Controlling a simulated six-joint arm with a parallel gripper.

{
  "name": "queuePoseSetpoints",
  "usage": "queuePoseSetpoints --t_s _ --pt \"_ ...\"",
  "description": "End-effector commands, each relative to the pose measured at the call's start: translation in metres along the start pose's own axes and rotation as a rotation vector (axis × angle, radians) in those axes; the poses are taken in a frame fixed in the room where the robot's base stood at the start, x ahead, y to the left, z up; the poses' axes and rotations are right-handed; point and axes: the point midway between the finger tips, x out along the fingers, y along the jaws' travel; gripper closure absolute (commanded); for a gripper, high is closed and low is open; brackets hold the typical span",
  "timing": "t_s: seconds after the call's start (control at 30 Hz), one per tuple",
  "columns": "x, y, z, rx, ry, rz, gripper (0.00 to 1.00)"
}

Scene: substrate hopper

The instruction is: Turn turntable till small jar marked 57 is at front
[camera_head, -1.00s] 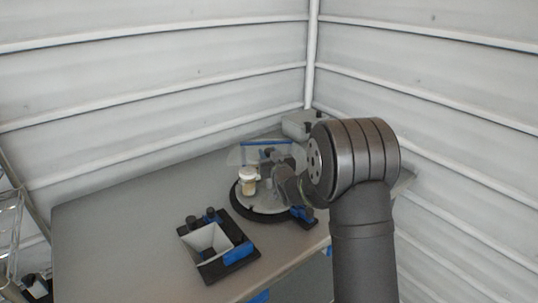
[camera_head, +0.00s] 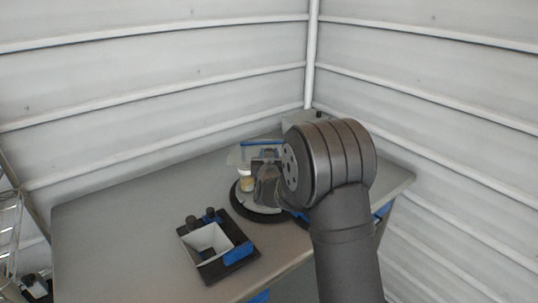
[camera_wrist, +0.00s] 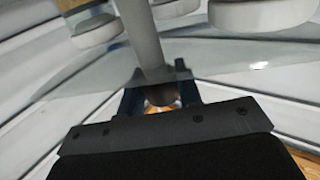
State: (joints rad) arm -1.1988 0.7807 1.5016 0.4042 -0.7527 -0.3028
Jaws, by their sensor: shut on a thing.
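The turntable (camera_head: 243,209), a round disc with a dark rim, sits on the table, partly hidden behind my arm. One small jar (camera_head: 247,184) with beige contents and a white lid shows at its left side. My gripper (camera_head: 264,172) is over the turntable, just right of that jar. In the wrist view my gripper (camera_wrist: 158,96) is shut on a grey upright post (camera_wrist: 146,40) that rises between its fingers. White round jar lids (camera_wrist: 262,13) show beyond the post. No number can be read on any jar.
A dark base with a pale square hopper (camera_head: 207,238) and blue parts stands at the front left. A clear panel with a blue top edge (camera_head: 262,142) stands behind the turntable. A grey box (camera_head: 298,123) is at the back. The left of the table is clear.

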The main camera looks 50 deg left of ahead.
Motion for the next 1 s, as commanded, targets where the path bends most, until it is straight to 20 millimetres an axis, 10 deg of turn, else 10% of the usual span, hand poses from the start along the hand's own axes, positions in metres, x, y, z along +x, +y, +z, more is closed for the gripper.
queuePoseSetpoints --t_s 1.0 --pt "-0.0004 0.0002 0.0011 0.000 -0.001 0.231 1.00"
